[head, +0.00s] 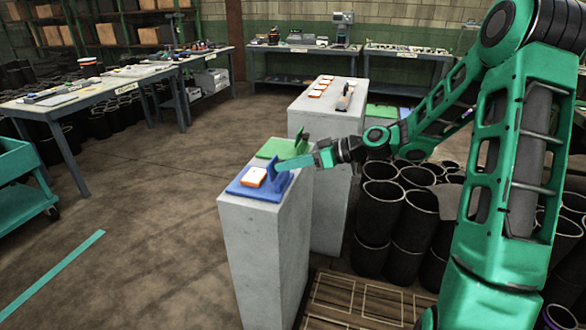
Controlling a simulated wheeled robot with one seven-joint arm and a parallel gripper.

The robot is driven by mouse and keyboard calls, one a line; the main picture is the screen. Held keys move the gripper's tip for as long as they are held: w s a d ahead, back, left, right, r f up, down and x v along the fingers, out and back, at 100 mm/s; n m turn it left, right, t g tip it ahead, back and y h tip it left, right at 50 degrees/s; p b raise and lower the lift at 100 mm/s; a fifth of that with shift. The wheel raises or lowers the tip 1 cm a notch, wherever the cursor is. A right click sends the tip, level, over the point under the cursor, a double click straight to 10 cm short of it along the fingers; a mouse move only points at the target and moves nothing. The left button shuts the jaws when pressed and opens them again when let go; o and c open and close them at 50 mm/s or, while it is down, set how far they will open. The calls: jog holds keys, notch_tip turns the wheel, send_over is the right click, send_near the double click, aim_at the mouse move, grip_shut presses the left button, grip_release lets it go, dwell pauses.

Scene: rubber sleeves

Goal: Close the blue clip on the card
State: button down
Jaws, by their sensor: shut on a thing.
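The blue clip (240,191) lies on top of the near grey pedestal, with its flap (278,185) raised at the right side. The card (253,177), white with orange edges, lies flat on the clip's blue base, left of the flap. My gripper (286,163) reaches in from the right, and its teal fingers are shut at the top of the raised flap. The fingers hide part of the flap's upper edge, and the exact contact is small in view.
A green clip (275,148) with a raised flap is just behind the blue one. A second pedestal (305,102) behind carries several white-and-orange cards and a dark-handled tool. Black sleeves (390,210) stand at the right. Floor to the left is open.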

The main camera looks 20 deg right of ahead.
aim_at(273, 163)
jog(key=g+h, duration=0.1)
jog(key=w+a+r+g+h, duration=0.1)
jog(key=shift+a+h, duration=0.3)
jog(key=shift+h, duration=0.1)
jog(key=g+h, duration=0.1)
jog(key=w+a+g+h, duration=0.1)
jog(key=h, duration=0.1)
jog(key=shift+a, duration=0.25)
jog(key=a+g+h, duration=0.1)
jog(key=w+g+h, duration=0.1)
jog(key=h, duration=0.1)
jog(key=shift+w+a+f+g+h, duration=0.1)
jog(key=shift+a+f+g+h, duration=0.2)
jog(key=shift+a+f, duration=0.1)
jog(key=shift+w+a+f+g+h, duration=0.2)
jog(key=shift+a+f+g+h, duration=0.1)
jog(key=shift+g+h, duration=0.35)
jog(key=shift+w+a+f+g+h, duration=0.2)
jog(key=shift+g+h, duration=0.25)
jog(key=shift+h, duration=0.4)
jog(key=shift+f, duration=0.1)
jog(key=c, duration=1.5)
grip_release()
jog(key=shift+w, duration=0.1)
jog(key=shift+c, duration=0.2)
